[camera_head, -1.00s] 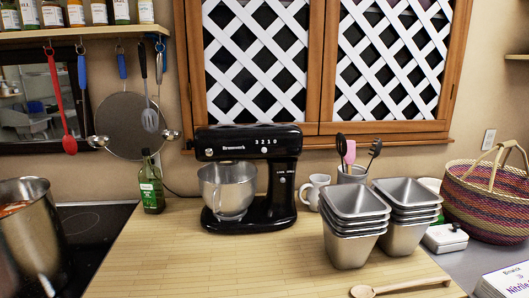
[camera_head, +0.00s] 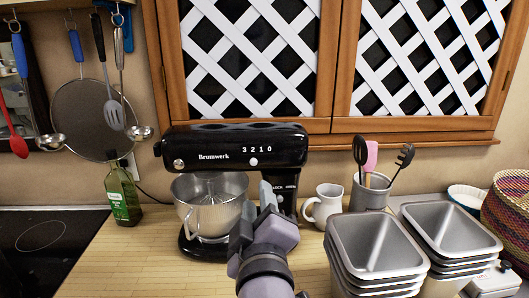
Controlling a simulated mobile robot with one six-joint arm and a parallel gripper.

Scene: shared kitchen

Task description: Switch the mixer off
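The black stand mixer (camera_head: 225,148) stands on the wooden counter, its head level over a steel bowl (camera_head: 212,203). Its side carries the digits 3 2 1 0, and a small pale knob (camera_head: 253,161) sits below them, roughly under the 2. A LOCK/OPEN marking shows on the stand, partly hidden by my gripper. My gripper (camera_head: 274,200) is in front of the mixer's stand, right of the bowl and below the knob. It appears empty and apart from the knob. The gap between its fingers is not clear from this angle.
Stacked metal tins (camera_head: 377,245) stand close on the right. A white jug (camera_head: 323,205) and a utensil crock (camera_head: 369,192) are behind them. A green bottle (camera_head: 123,195) and a dark hob (camera_head: 40,240) are on the left. The counter left of the mixer is clear.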

